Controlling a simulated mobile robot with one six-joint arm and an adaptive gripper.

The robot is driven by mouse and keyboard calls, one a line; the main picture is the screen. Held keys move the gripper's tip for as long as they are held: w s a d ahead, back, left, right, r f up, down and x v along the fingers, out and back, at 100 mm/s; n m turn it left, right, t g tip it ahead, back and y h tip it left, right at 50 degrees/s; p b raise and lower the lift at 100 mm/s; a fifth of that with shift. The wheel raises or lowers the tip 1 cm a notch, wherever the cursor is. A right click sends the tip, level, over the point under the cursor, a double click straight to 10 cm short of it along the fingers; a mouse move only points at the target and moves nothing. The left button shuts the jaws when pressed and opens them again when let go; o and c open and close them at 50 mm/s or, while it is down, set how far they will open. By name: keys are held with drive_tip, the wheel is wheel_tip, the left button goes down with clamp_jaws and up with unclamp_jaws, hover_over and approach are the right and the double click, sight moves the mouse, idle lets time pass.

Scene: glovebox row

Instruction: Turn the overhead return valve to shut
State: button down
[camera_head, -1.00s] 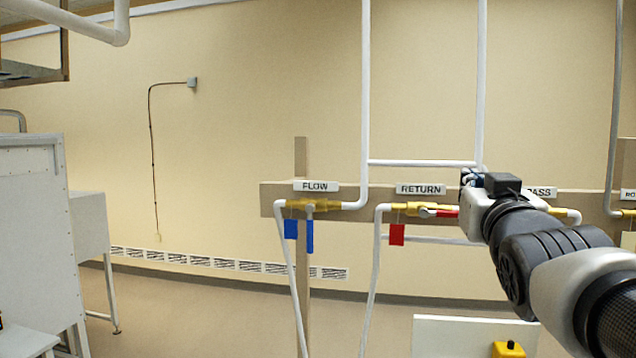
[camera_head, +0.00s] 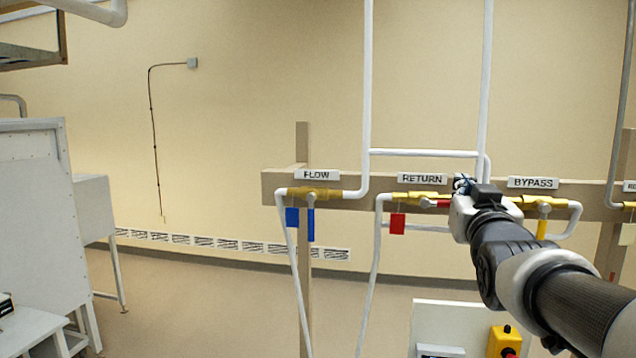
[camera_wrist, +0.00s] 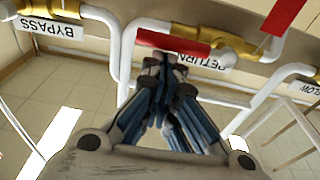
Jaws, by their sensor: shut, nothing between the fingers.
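The return valve (camera_head: 415,196) is a brass body on the white pipe below the RETURN label (camera_head: 422,179). Its red lever (camera_head: 443,203) lies along the pipe, pointing right. A red tag (camera_head: 397,223) hangs below the valve. In the wrist view the lever (camera_wrist: 172,42) stretches left from the brass body (camera_wrist: 225,42), and the RETURN label (camera_wrist: 205,62) is partly hidden. My gripper (camera_wrist: 160,68) is shut and empty, its fingertips close to the lever's free end; I cannot tell whether they touch.
The flow valve (camera_head: 315,193) at left has a blue lever (camera_head: 310,224) hanging down. The bypass valve (camera_head: 545,203) at right has a yellow lever (camera_head: 541,228) hanging down. A wooden rail (camera_head: 275,187) and vertical white pipes (camera_head: 367,90) stand behind. Floor at left centre is clear.

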drive_tip(key=shift+s+f, duration=0.1)
drive_tip(key=shift+d+f+m+b, duration=0.15)
drive_tip(key=shift+m+b, duration=0.25)
drive_tip(key=shift+b, duration=0.25)
drive_tip(key=shift+f+m+b, duration=0.3)
drive_tip(key=shift+m+b, duration=0.2)
drive_tip(key=shift+b, duration=0.25)
drive_tip(key=w+a+f+m+g+h+b, duration=0.1)
drive_tip(key=f+m+b, duration=0.4)
drive_tip(key=m, duration=1.3)
drive_tip(key=shift+a+f+g+h+b, duration=0.35)
drive_tip(key=shift+a+f+g+h, duration=0.25)
drive_tip(key=shift+a+f, duration=0.8)
drive_tip(key=shift+d+f, duration=0.3)
drive_tip(key=shift+f, duration=0.05)
